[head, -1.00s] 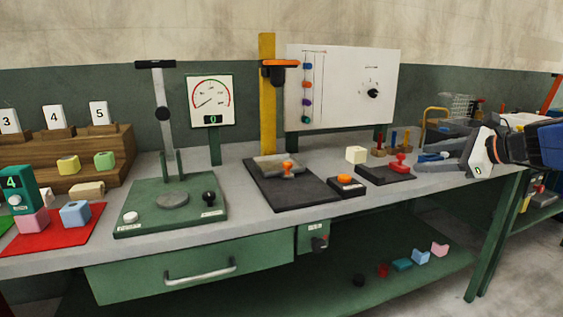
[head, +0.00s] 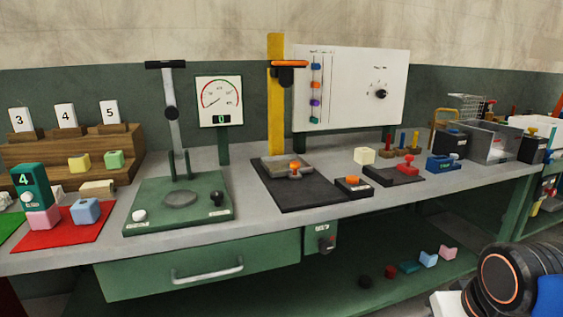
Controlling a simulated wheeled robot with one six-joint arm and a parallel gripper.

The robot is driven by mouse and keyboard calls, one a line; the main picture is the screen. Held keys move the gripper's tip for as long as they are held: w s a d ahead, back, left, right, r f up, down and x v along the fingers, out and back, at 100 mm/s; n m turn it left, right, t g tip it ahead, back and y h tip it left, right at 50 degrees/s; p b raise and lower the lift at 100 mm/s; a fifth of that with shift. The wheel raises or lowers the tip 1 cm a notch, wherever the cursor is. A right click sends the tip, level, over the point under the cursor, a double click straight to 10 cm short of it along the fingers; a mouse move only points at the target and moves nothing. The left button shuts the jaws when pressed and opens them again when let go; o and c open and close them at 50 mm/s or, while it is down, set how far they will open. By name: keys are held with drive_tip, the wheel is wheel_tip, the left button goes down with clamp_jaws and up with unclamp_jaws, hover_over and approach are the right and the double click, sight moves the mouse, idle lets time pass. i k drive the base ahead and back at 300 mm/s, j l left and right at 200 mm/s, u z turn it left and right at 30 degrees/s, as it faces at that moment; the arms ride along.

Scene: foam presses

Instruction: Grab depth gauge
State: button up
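I cannot tell for certain which object is the depth gauge. One small tool with a red handle (head: 407,169) stands on a black pad (head: 380,178) at the bench's right half. Small red, brown and yellow upright pegs (head: 403,141) stand behind. My wrist shows at the lower right, in front of the bench and well apart from these objects. My gripper's fingertips are outside the picture, so their opening and any contents are hidden.
Left on the bench (head: 130,240) are a green lever press (head: 160,213) and a red mat (head: 45,236) with foam blocks. A yellow-column press (head: 276,100) stands mid-bench. Metal bins (head: 490,142) stand at the right. The lower shelf (head: 330,285) holds several small coloured pieces.

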sight(33, 177)
drive_tip(key=j+u, duration=0.1)
drive_tip(key=u, duration=0.75)
drive_tip(key=j+u, duration=0.1)
drive_tip(key=u, duration=0.3)
drive_tip(key=i+u, duration=0.1)
drive_tip(key=u, duration=0.3)
